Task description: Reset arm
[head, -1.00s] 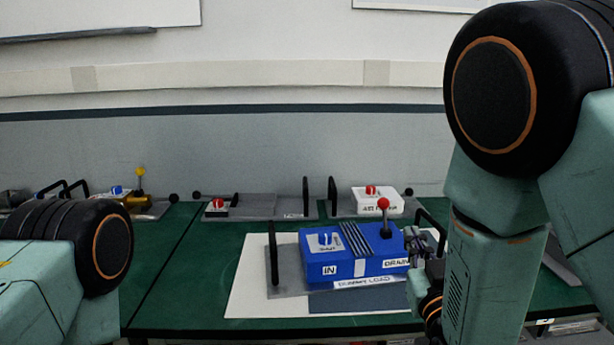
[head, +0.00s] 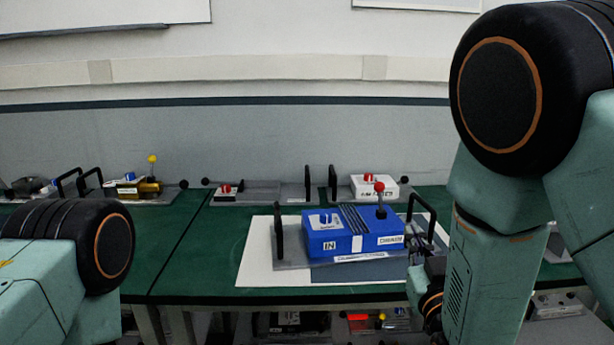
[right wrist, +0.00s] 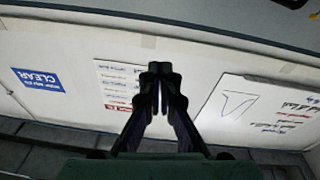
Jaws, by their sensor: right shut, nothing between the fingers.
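My right arm comes down on the right of the head view. Its gripper (head: 420,240) is beside the right end of the blue box, partly hidden by the arm and small in the picture. In the right wrist view the fingers (right wrist: 160,68) meet at their tips with nothing between them, in front of a wall. My left arm shows only as a link and joint at the lower left; its gripper is out of the picture.
A blue box (head: 350,242) with a red-knobbed lever (head: 380,190) stands on a white sheet (head: 254,262) on the green bench (head: 200,272). Other modules, including a white box (head: 374,188), line the back. The right wrist view shows a blue sign (right wrist: 38,80) and whiteboard (right wrist: 235,108).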

